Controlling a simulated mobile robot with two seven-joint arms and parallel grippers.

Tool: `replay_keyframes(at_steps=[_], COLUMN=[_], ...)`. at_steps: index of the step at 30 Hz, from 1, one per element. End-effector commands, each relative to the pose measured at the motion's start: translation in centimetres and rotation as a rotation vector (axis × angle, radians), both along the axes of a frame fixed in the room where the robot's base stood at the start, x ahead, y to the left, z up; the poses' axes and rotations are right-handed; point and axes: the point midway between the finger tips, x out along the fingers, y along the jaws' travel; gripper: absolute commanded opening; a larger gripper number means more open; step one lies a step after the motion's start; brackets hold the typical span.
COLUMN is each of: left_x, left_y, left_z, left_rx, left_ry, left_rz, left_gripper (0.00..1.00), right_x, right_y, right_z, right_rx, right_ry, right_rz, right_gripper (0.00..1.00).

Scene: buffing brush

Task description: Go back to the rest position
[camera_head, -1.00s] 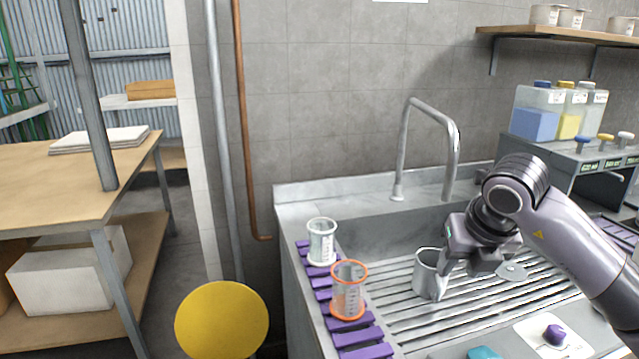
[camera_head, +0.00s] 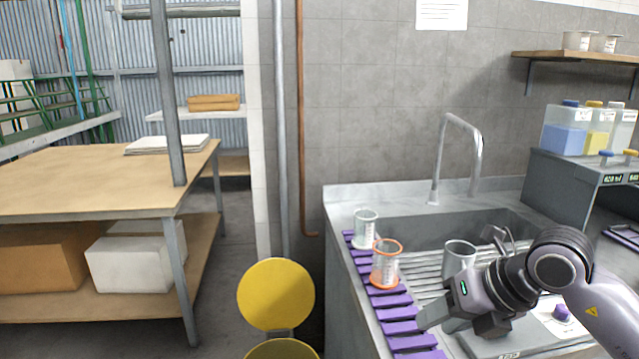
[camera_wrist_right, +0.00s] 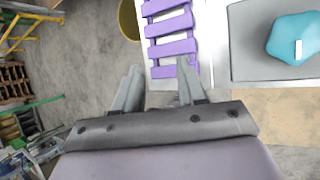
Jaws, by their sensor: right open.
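My right gripper (camera_head: 445,322) is open and empty, in front of the sink over the right part of the purple slatted rack (camera_head: 399,312). In the right wrist view its two fingers (camera_wrist_right: 158,88) are spread apart with nothing between them, and the purple rack (camera_wrist_right: 170,47) lies beyond them. A metal cup (camera_head: 459,257) stands on the drainer behind the gripper, apart from it. A clear beaker (camera_head: 364,230) and an orange-rimmed beaker (camera_head: 386,262) stand on the rack. My left gripper is not in view.
A yellow round stool seat (camera_head: 276,294) stands left of the sink. A curved faucet (camera_head: 478,150) rises behind the basin. A wooden workbench (camera_head: 90,180) is at the left. A teal object (camera_wrist_right: 295,38) lies on a grey surface in the right wrist view.

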Motion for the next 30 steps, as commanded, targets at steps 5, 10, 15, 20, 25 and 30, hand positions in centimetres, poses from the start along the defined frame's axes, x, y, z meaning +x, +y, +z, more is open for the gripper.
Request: replay_keyframes(at_steps=[5, 10, 15, 20, 25, 30], left_x=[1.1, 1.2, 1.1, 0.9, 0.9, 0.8], left_y=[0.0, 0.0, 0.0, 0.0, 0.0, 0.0], left_z=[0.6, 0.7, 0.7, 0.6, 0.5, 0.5], left_rx=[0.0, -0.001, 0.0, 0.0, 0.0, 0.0], left_ry=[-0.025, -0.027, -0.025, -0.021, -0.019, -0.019], left_rz=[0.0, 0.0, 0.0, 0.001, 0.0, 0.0], left_gripper=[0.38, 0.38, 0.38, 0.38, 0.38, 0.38], right_x=[-3.1, -5.6, -6.7, -6.1, -4.6, -3.5], right_y=[8.1, 12.2, 12.5, 9.8, 4.9, -0.5], right_z=[1.3, 5.3, 9.6, 12.3, 11.9, 7.7], right_rx=[0.412, 0.825, 1.227, 1.568, 1.851, 2.017], right_ry=[-0.045, -0.091, -0.126, -0.145, -0.141, -0.099], right_rz=[0.176, 0.216, 0.126, -0.081, -0.421, -0.861], right_gripper=[0.41, 0.41, 0.41, 0.41, 0.41, 0.41])
